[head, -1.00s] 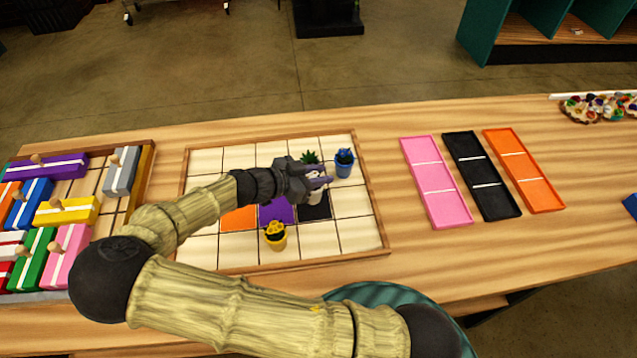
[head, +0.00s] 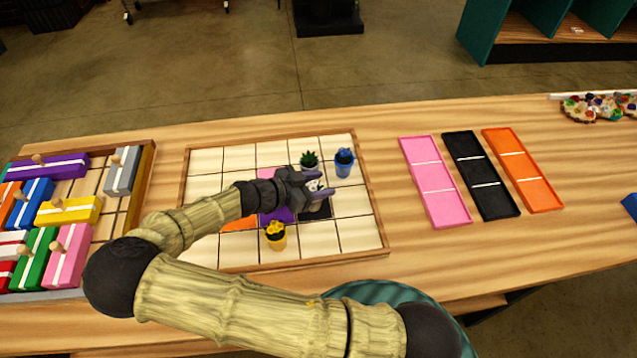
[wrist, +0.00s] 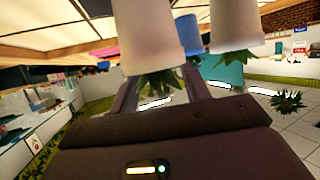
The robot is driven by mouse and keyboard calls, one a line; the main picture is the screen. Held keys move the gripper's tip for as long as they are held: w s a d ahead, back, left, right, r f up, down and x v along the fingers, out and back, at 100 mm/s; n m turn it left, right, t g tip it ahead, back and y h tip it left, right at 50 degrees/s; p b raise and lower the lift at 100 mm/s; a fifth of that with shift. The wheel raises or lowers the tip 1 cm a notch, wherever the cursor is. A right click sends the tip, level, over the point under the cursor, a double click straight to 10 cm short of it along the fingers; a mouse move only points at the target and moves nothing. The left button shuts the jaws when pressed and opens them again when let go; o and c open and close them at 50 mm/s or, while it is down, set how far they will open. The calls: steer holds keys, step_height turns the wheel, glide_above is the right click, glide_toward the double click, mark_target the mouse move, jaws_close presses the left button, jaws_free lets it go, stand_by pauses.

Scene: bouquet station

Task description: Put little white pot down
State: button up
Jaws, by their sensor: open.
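The little white pot (wrist: 150,35) shows large in the wrist view, which looks upside down, with a green plant at its lower end in the picture. My gripper (wrist: 162,88) has its fingers apart on either side of it. In the head view the pot (head: 314,185) is mostly hidden by my gripper (head: 322,186), at the black square (head: 320,211) of the gridded board (head: 354,233). Whether the fingers touch it I cannot tell.
Another white pot with a spiky green plant (head: 309,161) stands just behind, beside a blue pot (head: 344,165). A yellow pot (head: 276,238) stands in front. Pink (head: 435,182), black (head: 482,175) and orange (head: 523,170) trays lie right. Coloured blocks (head: 60,210) fill a tray at left.

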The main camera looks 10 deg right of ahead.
steer(key=b+v, duration=0.2)
steer(key=v, duration=1)
steer(key=shift+b, duration=0.3)
